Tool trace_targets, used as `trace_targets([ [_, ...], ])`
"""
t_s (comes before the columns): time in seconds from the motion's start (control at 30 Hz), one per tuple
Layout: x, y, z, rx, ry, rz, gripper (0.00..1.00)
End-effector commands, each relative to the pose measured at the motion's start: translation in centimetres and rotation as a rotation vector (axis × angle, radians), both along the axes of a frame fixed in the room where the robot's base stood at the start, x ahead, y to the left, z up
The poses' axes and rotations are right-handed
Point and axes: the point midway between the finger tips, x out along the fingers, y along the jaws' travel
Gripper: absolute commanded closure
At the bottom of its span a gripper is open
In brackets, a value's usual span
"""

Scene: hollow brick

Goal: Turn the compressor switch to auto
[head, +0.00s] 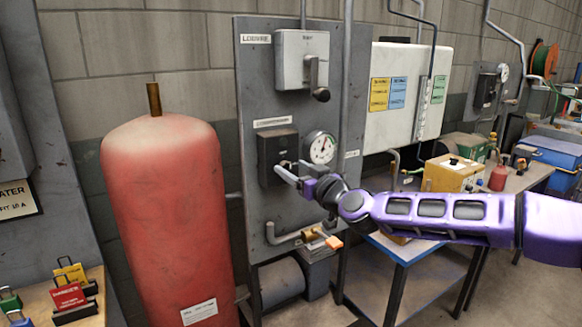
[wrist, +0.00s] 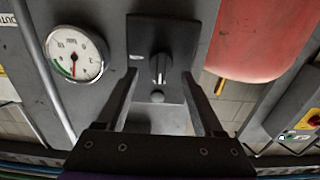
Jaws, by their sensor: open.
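The compressor switch is a dark box (head: 277,146) on the grey panel, under a small label. In the wrist view, which is turned over relative to the head view, its grey rotary knob (wrist: 161,68) shows with a pale pointer line, and a small round grey button or lamp (wrist: 157,97) sits beside it. My gripper (head: 284,168) is in front of the box. In the wrist view my gripper (wrist: 158,78) is open, with one finger on each side of the knob and a gap to it. I cannot read the position marks. In the head view my gripper partly hides the knob.
A pressure gauge (head: 320,147) is close beside the switch. A louvre lever box (head: 302,60) is above, and a pipe with an orange-handled valve (head: 326,238) below. A red tank (head: 168,215) stands at the left. A blue-edged table (head: 403,248) is below my arm.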

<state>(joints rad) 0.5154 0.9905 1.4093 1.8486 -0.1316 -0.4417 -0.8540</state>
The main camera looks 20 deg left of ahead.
Motion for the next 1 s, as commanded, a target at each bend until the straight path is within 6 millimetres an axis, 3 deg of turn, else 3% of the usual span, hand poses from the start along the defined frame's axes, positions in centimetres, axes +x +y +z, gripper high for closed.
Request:
trace_targets([
  [0.13, 0.75, 0.96, -0.06, 0.001, 0.002, 0.001, 0.31],
  [0.5, 1.02, 1.19, -0.09, -0.002, 0.001, 0.000, 0.33],
  [0.87, 1.00, 1.17, -0.07, -0.001, 0.001, 0.000, 0.97],
  [1.0, 1.00, 1.17, -0.07, -0.001, 0.001, 0.000, 1.00],
])
